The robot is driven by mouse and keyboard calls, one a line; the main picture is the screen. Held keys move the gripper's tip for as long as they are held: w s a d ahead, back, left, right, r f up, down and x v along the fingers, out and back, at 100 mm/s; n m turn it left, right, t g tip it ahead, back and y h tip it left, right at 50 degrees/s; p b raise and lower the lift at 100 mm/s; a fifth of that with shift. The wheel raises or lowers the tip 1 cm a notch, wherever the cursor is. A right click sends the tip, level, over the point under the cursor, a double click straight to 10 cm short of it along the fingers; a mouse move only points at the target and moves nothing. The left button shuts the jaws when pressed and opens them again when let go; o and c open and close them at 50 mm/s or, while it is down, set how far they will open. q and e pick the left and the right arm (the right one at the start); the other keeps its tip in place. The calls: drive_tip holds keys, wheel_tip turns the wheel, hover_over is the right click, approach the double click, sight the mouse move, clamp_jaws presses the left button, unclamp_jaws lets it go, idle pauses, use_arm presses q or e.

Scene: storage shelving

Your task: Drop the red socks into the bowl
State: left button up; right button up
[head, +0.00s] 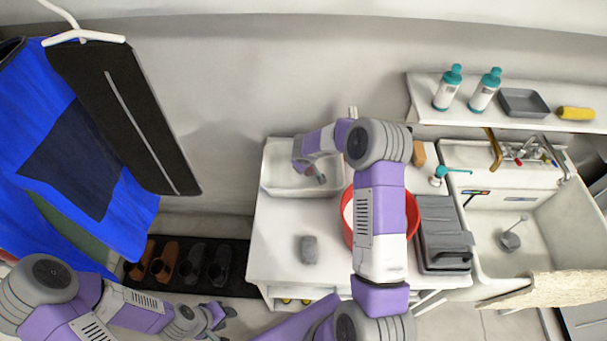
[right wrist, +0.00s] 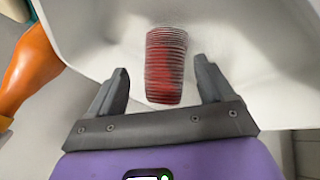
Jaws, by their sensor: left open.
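The red socks (right wrist: 165,65) show in the right wrist view as a red roll with grey stripes, lying on a white surface. My right gripper (right wrist: 162,85) is open, its fingers apart on either side of the roll's lower part, with gaps between. In the head view the right gripper (head: 318,175) is over the white basin (head: 275,185), and I cannot make out the socks there. A red round tub (head: 412,215), seemingly the bowl, is partly hidden under my right arm. My left gripper (head: 217,318) is open and empty at the lower left, away from the cabinet.
A grey roll (head: 308,250) lies on the white cabinet top (head: 280,235). A shelf (head: 425,95) holds bottles. Clothes (head: 90,150) hang at left above several shoes (head: 190,262).

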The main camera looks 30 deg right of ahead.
drive_tip(key=shift+o, duration=0.4)
drive_tip(key=shift+r, duration=0.1)
drive_tip(key=v, duration=0.7)
drive_tip(key=shift+r, duration=0.2)
drive_tip(key=shift+s+a+r+p, duration=0.1)
drive_tip(key=shift+p, duration=0.25)
